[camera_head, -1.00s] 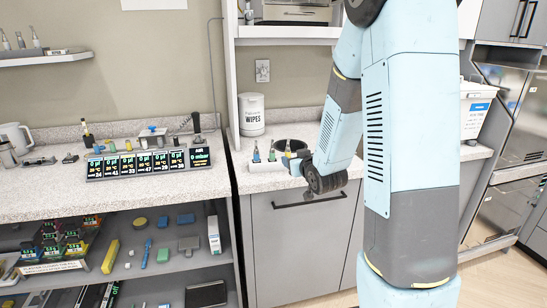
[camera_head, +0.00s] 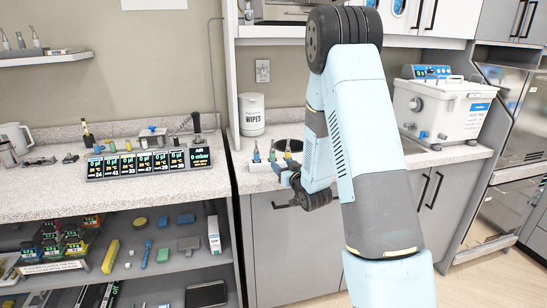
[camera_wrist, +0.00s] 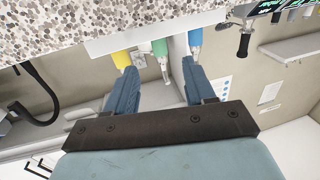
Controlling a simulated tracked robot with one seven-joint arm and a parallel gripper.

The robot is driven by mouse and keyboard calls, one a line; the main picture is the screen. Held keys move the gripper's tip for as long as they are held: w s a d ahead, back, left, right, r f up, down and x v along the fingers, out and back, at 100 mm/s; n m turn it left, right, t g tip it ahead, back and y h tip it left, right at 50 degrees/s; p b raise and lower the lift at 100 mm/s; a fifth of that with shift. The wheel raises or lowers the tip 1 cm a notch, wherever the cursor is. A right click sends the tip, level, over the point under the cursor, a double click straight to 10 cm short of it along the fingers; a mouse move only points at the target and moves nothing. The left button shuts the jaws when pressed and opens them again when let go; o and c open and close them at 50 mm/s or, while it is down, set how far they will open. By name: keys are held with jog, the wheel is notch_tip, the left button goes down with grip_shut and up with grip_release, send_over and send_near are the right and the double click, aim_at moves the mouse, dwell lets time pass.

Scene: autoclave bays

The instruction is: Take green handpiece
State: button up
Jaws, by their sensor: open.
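The green handpiece (camera_head: 272,154) stands upright in a white holder (camera_head: 259,167) on the counter, between a blue handpiece (camera_head: 256,153) and a yellow handpiece (camera_head: 288,148). My gripper (camera_head: 284,173) is at the front of the holder, open and empty. In the wrist view, the green handpiece (camera_wrist: 160,47) appears in the gap between the two fingers of my gripper (camera_wrist: 159,68). The yellow handpiece (camera_wrist: 121,59) shows at the left fingertip and the blue one (camera_wrist: 195,40) at the right fingertip. I cannot tell whether the fingers touch any handpiece.
A dark round opening (camera_head: 293,143) lies behind the holder, and a white wipes tub (camera_head: 252,115) stands at the back. A row of displays (camera_head: 140,165) is on the left counter. A white bath unit (camera_head: 442,108) stands right of my arm.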

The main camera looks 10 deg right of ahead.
aim_at(274, 156)
jog(key=shift+w+a+f, duration=0.1)
jog(key=shift+w+a, duration=0.1)
jog(key=shift+w, duration=1)
jog(key=shift+w+a+r, duration=0.1)
jog(key=shift+w+a, duration=0.15)
jog(key=shift+w, duration=0.9)
jog(key=shift+w+a+f, duration=0.1)
jog(key=shift+w+a, duration=0.1)
jog(key=shift+w, duration=1)
grip_shut()
